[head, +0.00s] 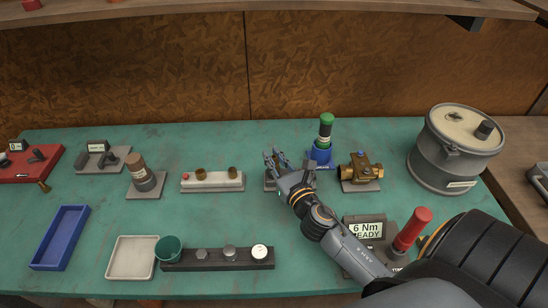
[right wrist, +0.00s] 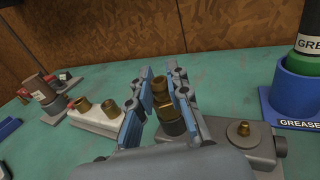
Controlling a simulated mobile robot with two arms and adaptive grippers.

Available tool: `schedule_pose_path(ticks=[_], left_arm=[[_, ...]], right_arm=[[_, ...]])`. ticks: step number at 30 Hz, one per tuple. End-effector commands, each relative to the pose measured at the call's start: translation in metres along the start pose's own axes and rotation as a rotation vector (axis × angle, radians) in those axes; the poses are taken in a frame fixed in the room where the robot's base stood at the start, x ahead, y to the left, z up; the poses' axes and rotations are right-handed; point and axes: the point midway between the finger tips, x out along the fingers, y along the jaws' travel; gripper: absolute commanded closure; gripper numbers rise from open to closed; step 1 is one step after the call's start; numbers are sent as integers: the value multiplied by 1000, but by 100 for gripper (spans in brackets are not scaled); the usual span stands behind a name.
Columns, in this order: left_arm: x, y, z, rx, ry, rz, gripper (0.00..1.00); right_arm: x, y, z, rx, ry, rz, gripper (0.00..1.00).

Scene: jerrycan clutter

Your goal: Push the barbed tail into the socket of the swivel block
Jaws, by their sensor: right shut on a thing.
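My right gripper (head: 280,158) reaches over a small grey block (head: 271,186) near the middle of the bench. In the right wrist view its blue-padded fingers (right wrist: 160,90) are shut on an upright brass fitting (right wrist: 162,100), which looks like the barbed tail. The fitting has a stepped upper part and a darker, wider lower part. Its lower end is close to the grey block (right wrist: 222,143), which has a brass nipple on top and may be the swivel block. My left gripper is not in view.
A white block (head: 212,182) with two brass ports stands left of the gripper. A blue holder (head: 320,156) with a green-capped grease tube is close on the right, then a brass valve (head: 360,170). A torque display (head: 366,230) stands in front. The back strip of bench is clear.

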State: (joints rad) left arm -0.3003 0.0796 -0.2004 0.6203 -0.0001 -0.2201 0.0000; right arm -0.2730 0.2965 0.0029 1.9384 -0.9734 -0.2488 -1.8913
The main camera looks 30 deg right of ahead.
Motion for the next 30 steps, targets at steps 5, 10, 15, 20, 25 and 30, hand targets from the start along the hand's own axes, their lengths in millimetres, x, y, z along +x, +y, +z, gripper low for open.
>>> schedule_pose_path(ticks=[5,10,15,20,25,30], left_arm=[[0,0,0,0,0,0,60],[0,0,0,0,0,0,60],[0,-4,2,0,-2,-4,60],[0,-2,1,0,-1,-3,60],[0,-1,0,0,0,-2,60],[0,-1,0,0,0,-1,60]], right_arm=[[-1,0,-3,1,6,0,63],[0,0,-2,1,4,0,57],[-1,0,-2,1,4,0,57],[-13,0,-3,3,7,1,57],[-45,0,-4,5,9,-1,57],[-83,0,-3,5,8,-5,57]])
